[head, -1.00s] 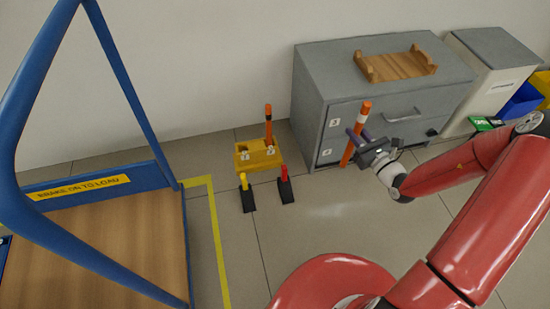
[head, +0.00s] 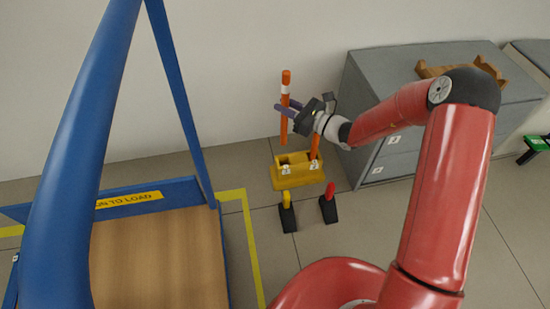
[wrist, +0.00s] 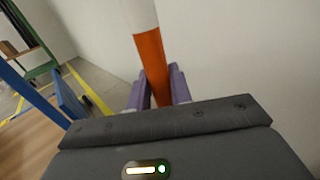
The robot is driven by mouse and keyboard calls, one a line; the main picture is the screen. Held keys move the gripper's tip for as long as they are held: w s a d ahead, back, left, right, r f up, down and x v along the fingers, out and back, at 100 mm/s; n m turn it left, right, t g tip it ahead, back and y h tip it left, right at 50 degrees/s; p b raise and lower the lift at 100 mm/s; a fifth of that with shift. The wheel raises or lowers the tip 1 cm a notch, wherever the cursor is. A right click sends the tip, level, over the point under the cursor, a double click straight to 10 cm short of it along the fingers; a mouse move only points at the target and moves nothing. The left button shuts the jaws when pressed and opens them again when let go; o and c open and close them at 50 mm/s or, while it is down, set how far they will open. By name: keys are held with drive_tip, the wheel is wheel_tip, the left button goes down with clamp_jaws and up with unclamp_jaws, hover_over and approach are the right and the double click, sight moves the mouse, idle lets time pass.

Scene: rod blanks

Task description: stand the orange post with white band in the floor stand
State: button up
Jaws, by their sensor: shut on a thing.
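The orange post with white band (head: 285,120) is upright in the head view, held in my gripper (head: 284,107). Its lower end is above the yellow floor stand (head: 286,179), over the left part marked 1, with a gap between them. In the wrist view the post (wrist: 152,55) stands between the purple fingers (wrist: 156,88), its white band towards the top of the picture. Another orange post (head: 315,146) stands in the right part of the stand, marked 2, partly hidden behind my wrist.
A black wedge with a yellow top (head: 288,217) and one with a red top (head: 329,208) are on the floor before the stand. A blue trolley (head: 183,95) is at left. A grey cabinet (head: 390,70) bearing a wooden tray (head: 432,70) is at right.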

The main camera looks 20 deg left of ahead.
wheel_tip(320, 180, down, 19)
drive_tip(key=b, duration=0.3)
drive_tip(key=shift+d+r, duration=0.15)
drive_tip(key=shift+f, duration=0.25)
drive_tip(key=o, duration=0.8)
drive_tip(key=shift+c, duration=0.2)
